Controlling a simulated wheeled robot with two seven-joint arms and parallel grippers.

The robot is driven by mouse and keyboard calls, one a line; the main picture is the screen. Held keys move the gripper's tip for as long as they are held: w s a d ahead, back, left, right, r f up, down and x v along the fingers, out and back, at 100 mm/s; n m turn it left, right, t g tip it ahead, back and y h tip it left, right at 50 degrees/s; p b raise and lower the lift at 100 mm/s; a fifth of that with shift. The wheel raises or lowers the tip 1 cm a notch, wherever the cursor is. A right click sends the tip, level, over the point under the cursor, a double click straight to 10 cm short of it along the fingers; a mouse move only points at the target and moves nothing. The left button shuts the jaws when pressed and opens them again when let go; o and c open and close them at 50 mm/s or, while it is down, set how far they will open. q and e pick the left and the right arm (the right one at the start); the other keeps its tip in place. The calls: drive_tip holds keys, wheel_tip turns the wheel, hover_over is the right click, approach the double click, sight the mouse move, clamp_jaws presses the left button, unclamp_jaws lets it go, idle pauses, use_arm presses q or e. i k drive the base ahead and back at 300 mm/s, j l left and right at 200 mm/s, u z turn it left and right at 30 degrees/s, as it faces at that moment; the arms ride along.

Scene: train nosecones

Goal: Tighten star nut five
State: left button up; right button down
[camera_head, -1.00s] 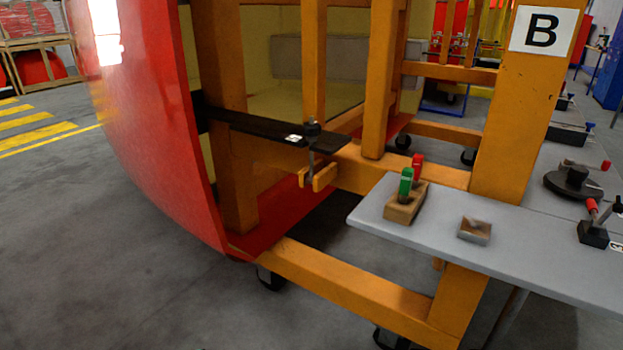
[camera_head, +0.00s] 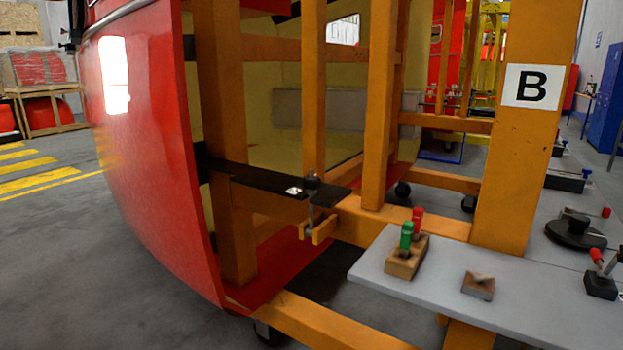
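One star nut shows as a dark knob (camera_head: 312,180) on top of a bolt, at the end of a black bracket (camera_head: 262,184) with a small white label. The bolt passes down to an orange forked lug (camera_head: 320,231) on the orange frame. The label's number is too small to read, so I cannot tell whether this is nut five. The bracket reaches from the red nosecone shell (camera_head: 150,150) to the frame. Neither of my grippers shows in the head view.
A grey shelf (camera_head: 440,285) juts out at lower right, with a wooden block (camera_head: 407,258) holding green and red handled tools and a small square block (camera_head: 478,285). An orange post (camera_head: 510,160) marked B stands behind it. Open floor (camera_head: 60,260) lies at left.

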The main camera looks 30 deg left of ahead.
sight(310, 185)
drive_tip(key=i+j, duration=0.15)
drive_tip(key=j, duration=0.2)
drive_tip(key=i+j, duration=0.1)
drive_tip(key=j, duration=0.2)
drive_tip(key=i+j, duration=0.15)
drive_tip(key=j, duration=0.2)
drive_tip(key=i+j+z, duration=0.1)
drive_tip(key=j, duration=0.25)
